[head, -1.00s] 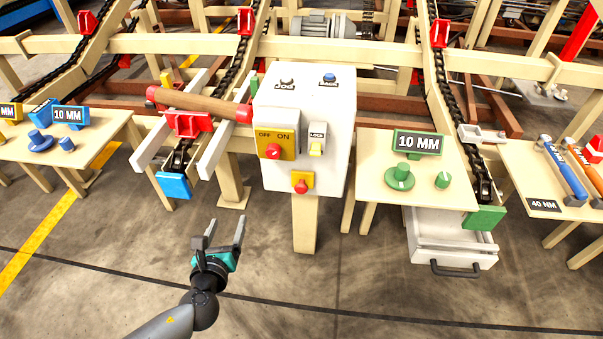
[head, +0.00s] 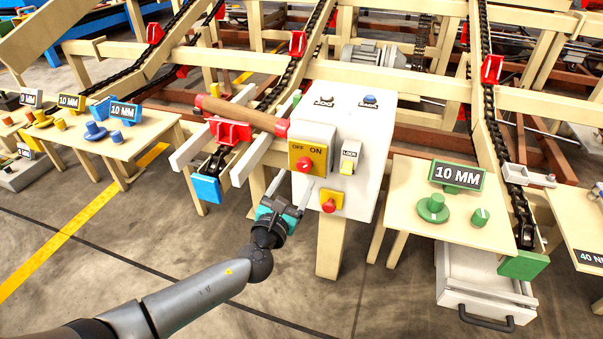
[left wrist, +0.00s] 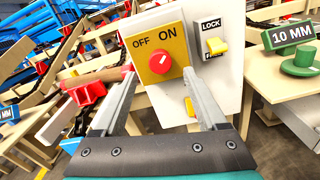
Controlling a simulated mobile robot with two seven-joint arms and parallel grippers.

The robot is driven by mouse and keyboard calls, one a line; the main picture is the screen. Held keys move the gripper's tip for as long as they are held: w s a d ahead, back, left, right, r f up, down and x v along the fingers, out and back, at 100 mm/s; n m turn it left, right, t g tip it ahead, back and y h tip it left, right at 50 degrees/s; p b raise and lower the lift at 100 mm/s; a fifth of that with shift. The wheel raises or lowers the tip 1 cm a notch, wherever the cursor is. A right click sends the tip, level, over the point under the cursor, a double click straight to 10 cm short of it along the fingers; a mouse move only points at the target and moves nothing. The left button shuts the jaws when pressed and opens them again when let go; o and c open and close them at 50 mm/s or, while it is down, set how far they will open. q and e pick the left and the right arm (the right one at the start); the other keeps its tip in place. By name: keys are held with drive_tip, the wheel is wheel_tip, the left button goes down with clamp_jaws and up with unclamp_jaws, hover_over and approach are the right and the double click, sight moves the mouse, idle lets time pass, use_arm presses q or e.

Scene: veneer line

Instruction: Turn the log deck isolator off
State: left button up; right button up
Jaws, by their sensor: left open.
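The isolator is a red knob (head: 304,164) on a yellow plate (head: 322,151) marked OFF and ON, on the front of a white control box (head: 362,124). In the left wrist view the red knob (left wrist: 160,62) shows a small white mark pointing up and right, toward ON. My left gripper (head: 290,192) is open and empty, just below and left of the yellow plate. In the left wrist view its two fingers (left wrist: 158,108) reach toward the plate, apart from the knob. My right gripper is not in view.
A yellow LOCK switch (head: 347,167) sits right of the plate, and a red button (head: 328,205) on yellow sits below. A wooden log (head: 240,115) lies left of the box. A table (head: 410,211) with green parts stands right. Open floor lies in front.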

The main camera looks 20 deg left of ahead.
sight(303, 168)
use_arm(q)
drive_tip(key=w+b, duration=0.1)
drive_tip(key=w, duration=0.2)
drive_tip(key=shift+w, duration=0.2)
drive_tip(key=shift+w+d, duration=0.1)
drive_tip(key=shift+w, duration=0.75)
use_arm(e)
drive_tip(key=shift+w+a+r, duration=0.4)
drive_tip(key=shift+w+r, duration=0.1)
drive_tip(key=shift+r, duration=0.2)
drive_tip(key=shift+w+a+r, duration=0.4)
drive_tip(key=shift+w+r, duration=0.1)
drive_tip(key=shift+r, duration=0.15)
use_arm(q)
clamp_jaws()
